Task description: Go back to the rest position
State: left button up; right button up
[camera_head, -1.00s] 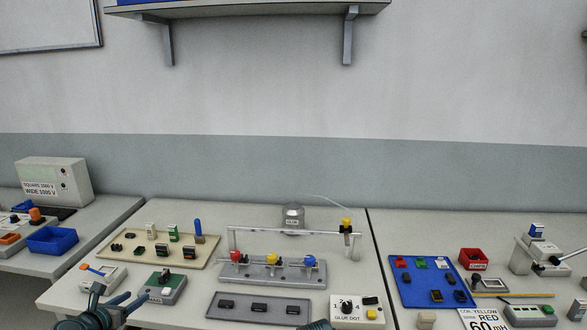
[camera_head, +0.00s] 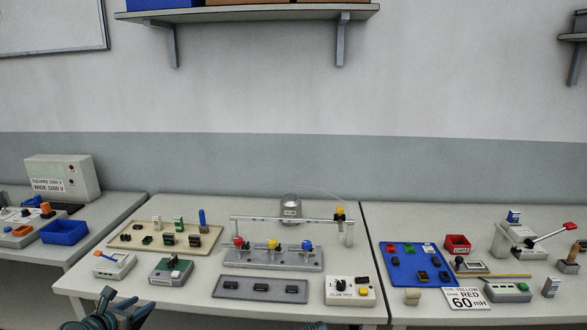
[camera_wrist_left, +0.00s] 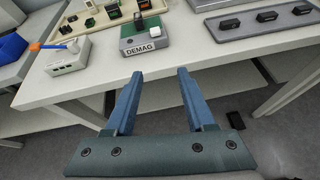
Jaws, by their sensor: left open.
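My left gripper (camera_head: 122,312) is at the bottom left edge of the head view, in front of the middle table (camera_head: 90,287). In the left wrist view its two blue fingers (camera_wrist_left: 160,76) are spread apart with nothing between them. They point toward the table's front edge. The grey-green DEMAG box (camera_wrist_left: 141,37) is just beyond the fingertips and apart from them; it also shows in the head view (camera_head: 171,271). A small dark piece at the bottom centre of the head view may be part of my right arm; its jaws are hidden.
A white box with an orange-and-blue lever (camera_head: 114,265) stands near the table's front left. A grey tray (camera_head: 262,297) holds black parts, right of the DEMAG box. A GLUE DOT box (camera_head: 350,291) is beside it. Floor in front of the table looks mostly clear.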

pick_arm(q)
jog(key=s+d+f+m+g+h+p, duration=0.1)
jog(key=d+f+m+g+h, duration=0.15)
jog(key=d+m, duration=0.65)
jog(key=s+d+f+m+g+h+p, duration=0.15)
jog(key=d+m+g, duration=0.35)
jog(key=d, duration=0.7)
jog(key=s+d+f+m+g+y+p, duration=0.2)
jog(key=s+d+m+g+y, duration=0.3)
jog(key=s+d+m, duration=0.9)
jog(key=s+m+y+p, duration=0.1)
jog(key=m+y, duration=0.1)
jog(key=m, duration=0.7)
jog(key=shift+f+g, duration=0.25)
jog(key=shift+g, duration=0.1)
